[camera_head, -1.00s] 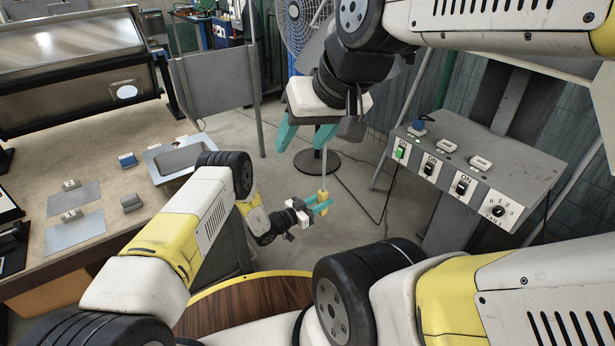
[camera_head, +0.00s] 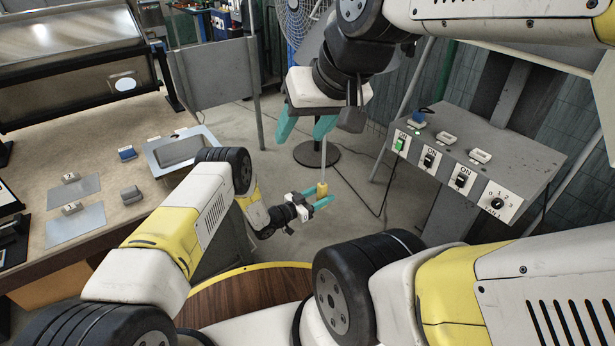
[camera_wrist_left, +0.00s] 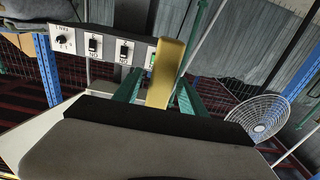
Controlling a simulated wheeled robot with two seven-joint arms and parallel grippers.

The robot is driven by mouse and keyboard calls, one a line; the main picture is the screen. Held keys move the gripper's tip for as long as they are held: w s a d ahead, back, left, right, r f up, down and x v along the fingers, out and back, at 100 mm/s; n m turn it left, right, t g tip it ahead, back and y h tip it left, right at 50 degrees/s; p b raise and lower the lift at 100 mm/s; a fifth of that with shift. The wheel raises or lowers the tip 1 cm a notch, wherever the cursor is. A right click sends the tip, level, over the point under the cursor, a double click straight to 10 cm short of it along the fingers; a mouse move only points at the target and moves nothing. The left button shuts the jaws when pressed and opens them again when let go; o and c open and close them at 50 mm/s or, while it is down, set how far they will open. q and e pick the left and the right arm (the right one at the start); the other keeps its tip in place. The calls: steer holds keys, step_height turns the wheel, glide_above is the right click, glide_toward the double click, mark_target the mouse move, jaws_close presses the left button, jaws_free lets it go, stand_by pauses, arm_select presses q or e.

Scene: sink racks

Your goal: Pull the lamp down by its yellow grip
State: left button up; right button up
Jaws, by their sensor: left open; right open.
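The yellow grip (camera_head: 322,189) hangs at the lower end of a thin pale rod or cord below the right arm. In the left wrist view the yellow grip (camera_wrist_left: 167,70) stands between the teal fingers, tilted slightly. My left gripper (camera_head: 320,202) is open at the grip, a finger on each side; I cannot tell whether either touches it. The left gripper (camera_wrist_left: 158,92) also shows in its wrist view. My right gripper (camera_head: 305,127) is open and empty, higher up and nearer the head camera. The lamp is not clearly visible; my right arm covers the area above the rod.
A grey switch console (camera_head: 470,160) stands at the right. A workbench (camera_head: 110,105) with a metal sink basin (camera_head: 183,149) is at the left. A fan (camera_head: 297,22) stands behind the right arm. A round wooden top (camera_head: 245,300) lies low in front. Open floor surrounds the grip.

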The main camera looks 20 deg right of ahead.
arm_select(q)
steer(key=v, duration=0.7)
steer(key=shift+a, duration=0.35)
steer(key=shift+s, duration=0.1)
